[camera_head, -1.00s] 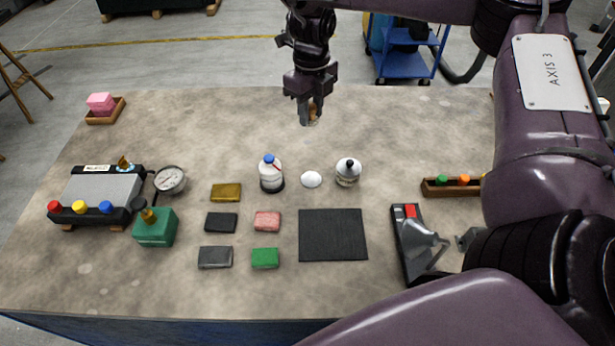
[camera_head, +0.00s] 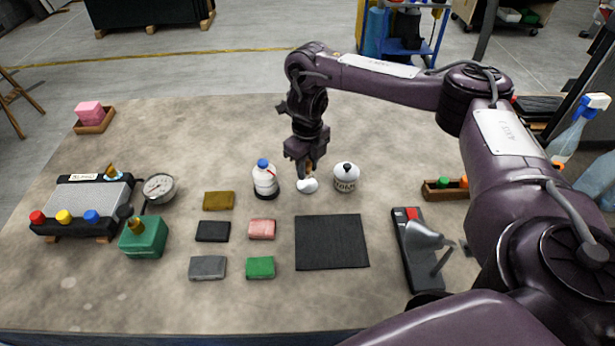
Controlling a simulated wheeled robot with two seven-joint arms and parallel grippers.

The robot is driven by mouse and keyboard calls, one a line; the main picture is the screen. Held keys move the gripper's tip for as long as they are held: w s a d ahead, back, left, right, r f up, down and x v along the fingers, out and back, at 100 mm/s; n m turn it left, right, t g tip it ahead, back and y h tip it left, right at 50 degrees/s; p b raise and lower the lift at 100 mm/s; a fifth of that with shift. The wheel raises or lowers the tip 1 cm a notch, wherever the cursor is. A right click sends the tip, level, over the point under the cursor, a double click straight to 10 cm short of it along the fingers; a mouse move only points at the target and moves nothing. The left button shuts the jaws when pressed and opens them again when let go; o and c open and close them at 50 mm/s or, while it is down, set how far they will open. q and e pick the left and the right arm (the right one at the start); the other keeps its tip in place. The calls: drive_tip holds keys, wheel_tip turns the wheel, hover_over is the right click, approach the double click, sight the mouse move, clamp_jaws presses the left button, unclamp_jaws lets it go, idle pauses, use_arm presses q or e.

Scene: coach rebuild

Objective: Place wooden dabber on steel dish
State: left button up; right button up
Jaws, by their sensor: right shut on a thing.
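My right gripper (camera_head: 308,168) points down near the middle of the table. It is shut on the wooden dabber (camera_head: 309,170), of which only a small tan part shows between the fingers. Directly below is a small pale, round thing, which looks like the steel dish (camera_head: 307,186), between the white bottle and the white pot. The dabber's lower end is close over the dish or on it; I cannot tell if they touch. My left gripper is out of view.
A white bottle with a blue cap (camera_head: 265,179) stands close left of the dish, and a white lidded pot (camera_head: 345,177) close right. A black mat (camera_head: 331,241) and several small blocks lie in front.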

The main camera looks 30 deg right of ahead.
sight(307, 175)
wheel_tip(307, 175, down, 3)
drive_tip(key=shift+s+b, duration=0.1)
drive_tip(key=shift+b, duration=0.3)
drive_tip(key=shift+f, duration=0.2)
drive_tip(key=shift+f, duration=0.1)
drive_tip(key=o, duration=1)
drive_tip(key=shift+c, duration=0.2)
wheel_tip(307, 175, up, 12)
drive_tip(key=p, duration=0.3)
drive_tip(key=shift+r, duration=0.2)
